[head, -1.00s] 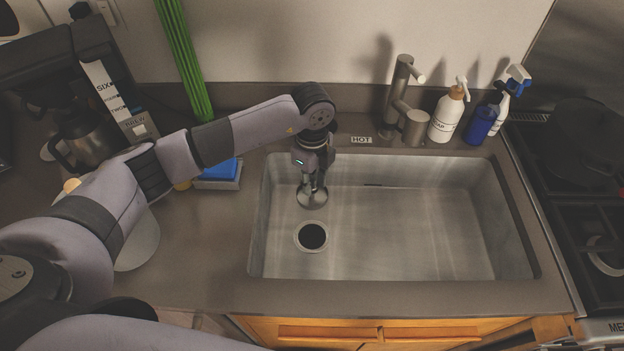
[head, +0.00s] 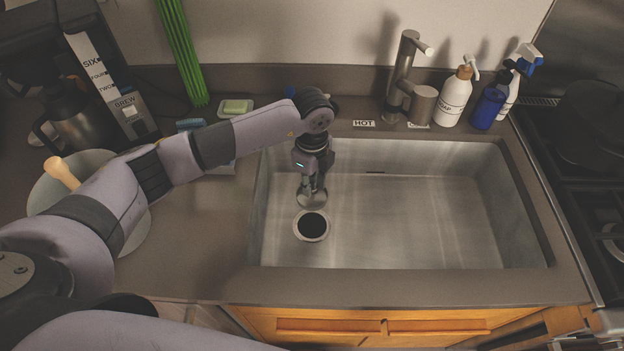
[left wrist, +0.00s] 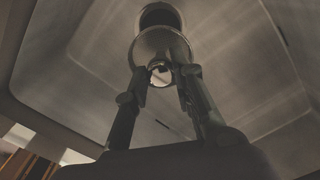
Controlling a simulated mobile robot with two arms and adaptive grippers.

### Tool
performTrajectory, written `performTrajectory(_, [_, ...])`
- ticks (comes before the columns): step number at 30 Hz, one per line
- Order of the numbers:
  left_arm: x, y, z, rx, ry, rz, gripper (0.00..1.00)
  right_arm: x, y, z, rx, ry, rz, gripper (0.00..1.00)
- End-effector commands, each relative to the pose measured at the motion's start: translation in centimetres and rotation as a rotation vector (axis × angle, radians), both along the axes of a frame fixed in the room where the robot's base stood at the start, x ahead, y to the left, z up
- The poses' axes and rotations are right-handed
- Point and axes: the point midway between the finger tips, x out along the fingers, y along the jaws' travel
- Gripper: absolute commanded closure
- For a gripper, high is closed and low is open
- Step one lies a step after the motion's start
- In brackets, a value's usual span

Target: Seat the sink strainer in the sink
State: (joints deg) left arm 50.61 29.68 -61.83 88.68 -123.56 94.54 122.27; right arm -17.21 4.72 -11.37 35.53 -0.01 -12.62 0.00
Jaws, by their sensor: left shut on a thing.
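My left gripper (head: 313,191) hangs into the left part of the steel sink (head: 420,215), pointing down. It is shut on the sink strainer (head: 312,201), a small round metal disc, held just behind the drain hole in the head view. The round dark drain hole (head: 312,226) with its pale rim lies in the sink floor, mostly uncovered. In the left wrist view the fingertips (left wrist: 166,74) grip the strainer (left wrist: 148,46) at its knob, and the drain hole (left wrist: 160,14) shows past its edge. My right gripper is not in view.
The faucet (head: 400,75), soap bottle (head: 454,97) and blue spray bottle (head: 488,105) stand behind the sink. A bowl (head: 45,190) and a coffee maker (head: 115,95) stand on the left counter. A stove (head: 600,200) is at the right. The sink's right part is empty.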

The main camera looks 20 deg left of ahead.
Motion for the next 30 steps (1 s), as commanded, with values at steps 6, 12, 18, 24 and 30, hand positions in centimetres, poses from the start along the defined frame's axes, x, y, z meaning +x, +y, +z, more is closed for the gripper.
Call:
performTrajectory(6, [0.0, 0.0, -2.1, 0.0, 0.0, 0.0, 1.0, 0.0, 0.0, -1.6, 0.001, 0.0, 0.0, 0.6])
performTrajectory(12, [0.0, 0.0, -3.7, -0.001, 0.0, 0.0, 1.0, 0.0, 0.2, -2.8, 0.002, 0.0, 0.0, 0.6])
performTrajectory(18, [0.0, 0.0, -5.3, -0.001, 0.001, 0.0, 1.0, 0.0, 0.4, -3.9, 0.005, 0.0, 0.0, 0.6])
performTrajectory(24, [0.0, 0.0, -6.9, -0.001, 0.0, 0.001, 1.0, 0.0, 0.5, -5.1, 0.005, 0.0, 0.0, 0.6])
performTrajectory(30, [0.0, 0.0, -8.5, -0.001, -0.001, 0.0, 1.0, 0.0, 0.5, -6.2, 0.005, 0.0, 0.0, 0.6])
